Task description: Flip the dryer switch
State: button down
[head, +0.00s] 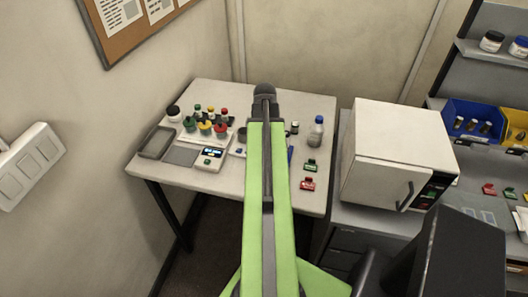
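A white box-shaped oven-like unit (398,158), which looks like the dryer, stands on a grey cabinet right of the table. Its door is closed and has a dark handle (405,197). A dark panel (436,188) with small red and green marks is on its front right. Which mark is the switch is too small to tell. My green arm reaches up the middle of the head view and ends in a dark joint over the table, left of the unit. My gripper's fingers do not show.
A white table (225,180) holds coloured-cap bottles (205,125), a grey tray (158,142), a scale (210,158) and a blue-capped bottle (316,132). A wall switch panel (29,166) is at far left. Shelves with a blue bin (474,121) and a yellow bin (516,130) are at right.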

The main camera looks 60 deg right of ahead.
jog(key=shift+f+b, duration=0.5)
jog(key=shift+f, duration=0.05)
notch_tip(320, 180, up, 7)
jog(key=p, duration=0.7)
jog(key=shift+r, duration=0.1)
dwell(0.4)
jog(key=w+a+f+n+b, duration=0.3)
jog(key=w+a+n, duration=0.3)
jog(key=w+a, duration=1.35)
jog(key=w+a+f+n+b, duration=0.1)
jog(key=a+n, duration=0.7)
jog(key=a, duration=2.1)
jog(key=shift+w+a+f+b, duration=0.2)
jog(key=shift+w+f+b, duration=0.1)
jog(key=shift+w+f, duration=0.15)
